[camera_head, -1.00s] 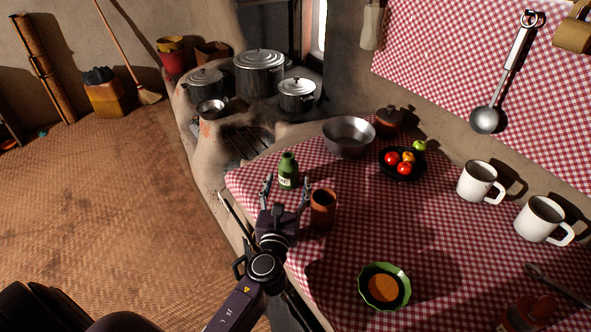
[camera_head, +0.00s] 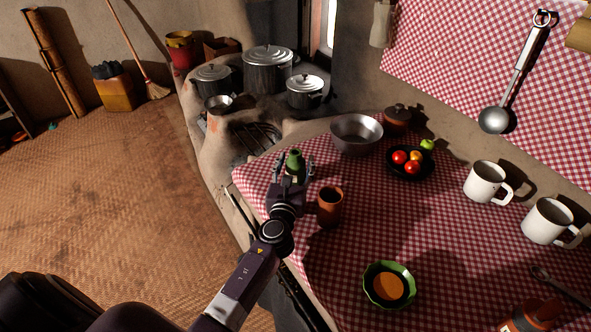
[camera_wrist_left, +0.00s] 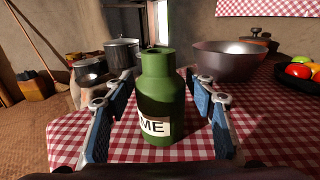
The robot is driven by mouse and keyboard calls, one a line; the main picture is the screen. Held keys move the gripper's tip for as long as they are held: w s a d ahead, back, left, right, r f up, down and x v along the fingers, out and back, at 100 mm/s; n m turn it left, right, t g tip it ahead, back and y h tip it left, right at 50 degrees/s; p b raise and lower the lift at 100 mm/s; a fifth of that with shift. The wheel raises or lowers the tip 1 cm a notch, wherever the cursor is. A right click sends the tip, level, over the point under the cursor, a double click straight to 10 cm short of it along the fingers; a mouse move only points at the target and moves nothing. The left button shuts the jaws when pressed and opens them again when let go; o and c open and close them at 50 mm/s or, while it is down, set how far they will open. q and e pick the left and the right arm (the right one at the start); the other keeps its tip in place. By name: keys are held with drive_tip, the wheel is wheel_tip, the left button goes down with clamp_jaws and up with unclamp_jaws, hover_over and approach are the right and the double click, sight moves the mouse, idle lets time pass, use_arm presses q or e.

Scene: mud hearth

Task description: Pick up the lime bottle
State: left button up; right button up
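The green lime bottle (camera_head: 294,162) stands upright on the checkered table near its left edge, partly hidden by my gripper in the head view. In the left wrist view the bottle (camera_wrist_left: 160,95) shows its green neck and a white label reading "ME". My left gripper (camera_head: 292,168) is open around the bottle. Its two blue-padded fingers (camera_wrist_left: 160,112) stand on either side of the bottle, with a visible gap on each side. My right gripper is not in view.
A brown clay cup (camera_head: 330,205) stands close to the right of my left gripper. A metal bowl (camera_head: 356,133) and a dark plate of fruit (camera_head: 410,176) are behind. A green bowl (camera_head: 389,286) sits nearer the front. White mugs (camera_head: 486,181) stand at the right.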

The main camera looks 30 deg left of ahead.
use_arm(q)
drive_tip(key=c, duration=0.7)
drive_tip(key=shift+c, duration=1)
drive_tip(key=shift+r, duration=0.1)
